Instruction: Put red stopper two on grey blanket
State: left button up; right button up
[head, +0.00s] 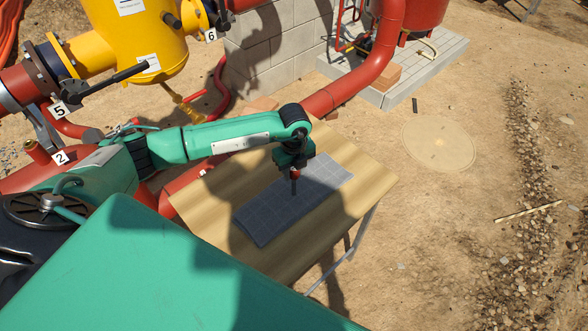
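The grey blanket (262,223) lies flat on a wooden table and shows a square grid pattern. My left arm comes in from the left, and its gripper (294,173) points down over the middle of the blanket. A small red piece, the red stopper (295,174), shows at the fingertips and looks gripped. A dark narrow shape shows just below it; I cannot tell whether it touches the blanket. The fingers are small and partly hidden by the wrist. My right gripper is out of view.
The wooden table (365,190) has bare room around the blanket. Red pipes, a yellow vessel (140,40) and number tags, including tag 2 (60,158) by a red pipe stub (37,152), stand left. A block wall (275,50) is behind. Sandy ground lies right.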

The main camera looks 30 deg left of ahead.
pick_arm(q)
jog(key=o, duration=0.3)
jog(key=shift+f, duration=0.25)
jog(key=shift+w, duration=0.2)
jog(key=shift+s+r+p, duration=0.1)
jog(key=shift+r+p, duration=0.35)
jog(key=shift+r, duration=0.15)
jog(key=shift+r+p, duration=0.35)
jog(key=shift+r, duration=0.1)
jog(key=shift+r+b, duration=0.45)
jog(key=shift+b, duration=0.45)
notch_tip(320, 180, up, 10)
jog(key=b, duration=0.3)
jog(key=shift+r, duration=0.2)
jog(key=shift+f, duration=0.1)
